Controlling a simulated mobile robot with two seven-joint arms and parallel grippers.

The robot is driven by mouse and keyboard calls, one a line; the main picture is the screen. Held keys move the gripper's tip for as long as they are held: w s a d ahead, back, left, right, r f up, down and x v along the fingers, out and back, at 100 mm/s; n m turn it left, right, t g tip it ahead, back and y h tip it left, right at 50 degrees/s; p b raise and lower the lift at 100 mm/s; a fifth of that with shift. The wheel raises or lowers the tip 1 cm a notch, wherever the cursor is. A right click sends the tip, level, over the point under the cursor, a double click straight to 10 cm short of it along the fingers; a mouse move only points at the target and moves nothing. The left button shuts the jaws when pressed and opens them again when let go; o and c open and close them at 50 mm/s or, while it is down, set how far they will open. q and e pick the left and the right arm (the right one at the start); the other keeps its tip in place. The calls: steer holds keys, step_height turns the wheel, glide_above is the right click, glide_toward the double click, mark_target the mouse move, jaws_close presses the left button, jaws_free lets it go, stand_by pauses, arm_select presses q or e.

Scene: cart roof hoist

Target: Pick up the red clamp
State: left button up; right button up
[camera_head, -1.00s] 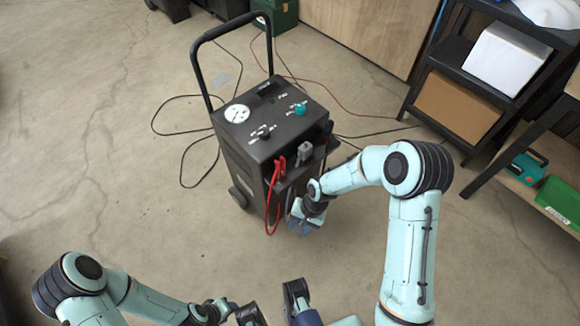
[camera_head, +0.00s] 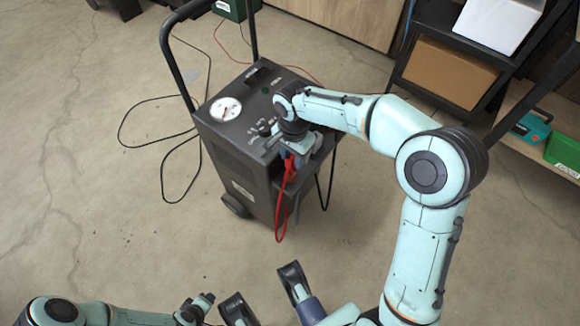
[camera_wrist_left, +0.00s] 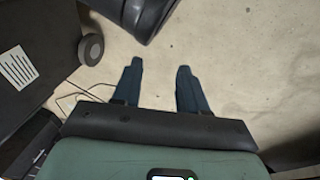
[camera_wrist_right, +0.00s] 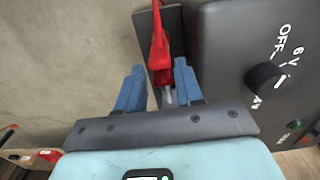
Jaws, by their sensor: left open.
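The red clamp (camera_wrist_right: 159,48) is upright between the fingers of my right gripper (camera_wrist_right: 158,82) in the right wrist view. Those fingers look open, with the right one close beside the clamp; firm contact cannot be told. In the head view the clamp (camera_head: 289,166) shows partly below my right gripper (camera_head: 292,154), at the right side of the black cart (camera_head: 238,165). A red cable hangs from it. My left gripper (camera_wrist_left: 160,88) is open and empty above the floor in the left wrist view.
The cart's top has a white gauge (camera_head: 226,109) and knobs (camera_wrist_right: 268,76) close to the right gripper. Black cables lie on the floor left of the cart. A dark shelf (camera_head: 449,75) with boxes stands at the back right.

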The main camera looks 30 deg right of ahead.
steer(key=shift+f, duration=0.5)
steer(key=f, duration=0.1)
steer(key=f+b, duration=0.1)
steer(key=f, duration=0.1)
steer(key=f+b, duration=0.1)
steer(key=f, duration=0.1)
steer(key=shift+a, duration=0.25)
arm_select(q)
steer(key=shift+g, duration=0.7)
steer(key=s+f, duration=0.3)
steer(key=shift+s+a+f, duration=0.4)
arm_select(e)
steer(key=shift+r, duration=0.1)
jaws_close()
